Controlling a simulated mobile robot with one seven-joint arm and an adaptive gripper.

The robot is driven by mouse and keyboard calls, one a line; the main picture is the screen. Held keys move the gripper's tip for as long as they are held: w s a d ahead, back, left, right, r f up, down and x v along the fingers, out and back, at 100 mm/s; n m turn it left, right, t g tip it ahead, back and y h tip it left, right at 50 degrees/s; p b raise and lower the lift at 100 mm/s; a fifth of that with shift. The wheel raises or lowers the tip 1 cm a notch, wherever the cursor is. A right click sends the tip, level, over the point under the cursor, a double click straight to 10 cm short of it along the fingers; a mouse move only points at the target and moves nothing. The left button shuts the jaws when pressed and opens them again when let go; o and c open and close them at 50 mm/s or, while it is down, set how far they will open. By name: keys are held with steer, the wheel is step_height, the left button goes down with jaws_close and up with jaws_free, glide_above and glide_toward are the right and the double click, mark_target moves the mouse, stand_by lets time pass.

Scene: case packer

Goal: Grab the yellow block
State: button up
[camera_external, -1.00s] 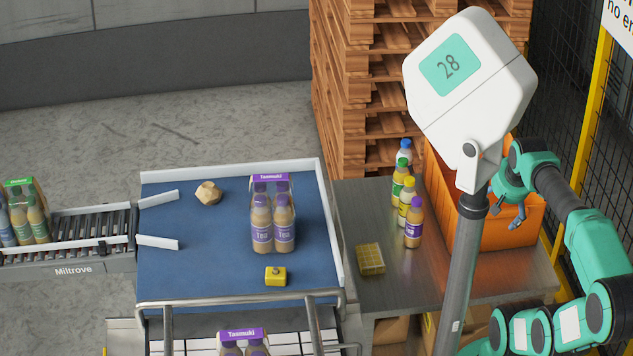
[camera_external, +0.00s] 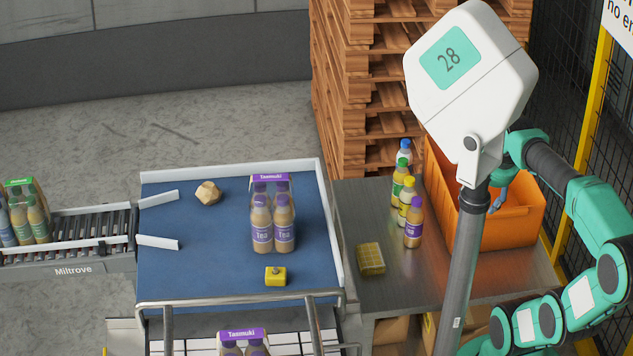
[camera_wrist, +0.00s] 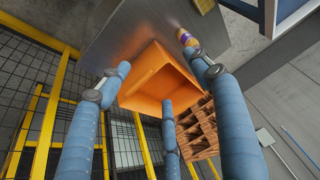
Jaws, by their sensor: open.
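A small yellow block (camera_external: 275,277) with a grey spot on top lies on the blue conveyor surface, in front of the bottle pack. Another yellow piece (camera_external: 371,259), flat with a grid pattern, lies on the metal table. My gripper (camera_external: 497,199) is over the orange crate at the right, partly hidden by the display post, well away from both yellow things. In the wrist view my gripper (camera_wrist: 158,85) shows its blue fingers spread wide and empty above the orange crate (camera_wrist: 143,82).
Several bottles (camera_external: 413,226) stand on the metal table (camera_external: 430,280) beside the orange crate (camera_external: 520,225). A purple-labelled bottle pack (camera_external: 273,222) and a tan lump (camera_external: 208,193) are on the blue surface (camera_external: 190,270). The display post (camera_external: 462,265) stands before my arm.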

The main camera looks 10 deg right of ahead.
steer(key=w+a+r+g+p, duration=0.25)
steer(key=w+a, duration=0.35)
steer(key=a, duration=0.6)
steer(key=g+p, duration=0.3)
steer(key=p, duration=0.6)
glide_above(276, 277)
steer(key=w, duration=0.2)
step_height(276, 277, down, 8)
steer(key=shift+s+t+h, duration=0.15)
steer(key=shift+t+h, duration=0.1)
steer(key=shift+h, duration=0.05)
steer(key=shift+f, duration=0.1)
steer(key=shift+f, duration=4.2)
